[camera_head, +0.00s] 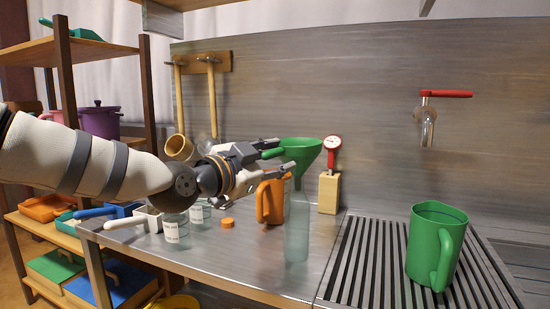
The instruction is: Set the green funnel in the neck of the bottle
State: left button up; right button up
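The green funnel (301,151) is in the air over the worktop, its wide mouth up. My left gripper (282,157) comes in from the left and is shut on the funnel's handle at its left side. The clear bottle (297,228) stands upright on the worktop below the funnel. The funnel's lower end is at about the height of the bottle's top; a finger partly covers this spot, and I cannot tell whether the spout is inside the neck. My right gripper is not in view.
An orange mug (270,200) stands behind the bottle, with an orange cap (228,222) to its left. Labelled jars (176,232) stand at the left. A green jug (436,245) is on the slatted drainer (375,262) at the right. A red-rimmed gauge (332,142) stands behind.

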pick_arm(q)
jog(key=v, duration=1.2)
jog(key=s+a+f+n+g+y, duration=0.15)
jog(key=s+f+n+g, duration=0.35)
jog(key=f, duration=1.2)
jog(key=s+f+n+g+y, duration=0.25)
jog(key=s+f, duration=0.45)
jog(key=f, duration=1)
jog(key=s+a+f+n+g+y+p, duration=0.1)
jog(key=s+a+f+n+g+y, duration=0.2)
jog(key=s+f, duration=0.85)
jog(key=s+a+f+n+g+y, duration=0.1)
jog(key=s+a+f+g, duration=0.1)
jog(key=s, duration=0.9)
jog(key=s+a+f+n+g+y, duration=0.1)
jog(key=s+a+g, duration=0.3)
jog(key=s, duration=0.8)
jog(key=shift+a+f+n+g+y+p, duration=0.3)
jog(key=shift+a+f+n+g, duration=0.15)
jog(key=shift+n, duration=0.2)
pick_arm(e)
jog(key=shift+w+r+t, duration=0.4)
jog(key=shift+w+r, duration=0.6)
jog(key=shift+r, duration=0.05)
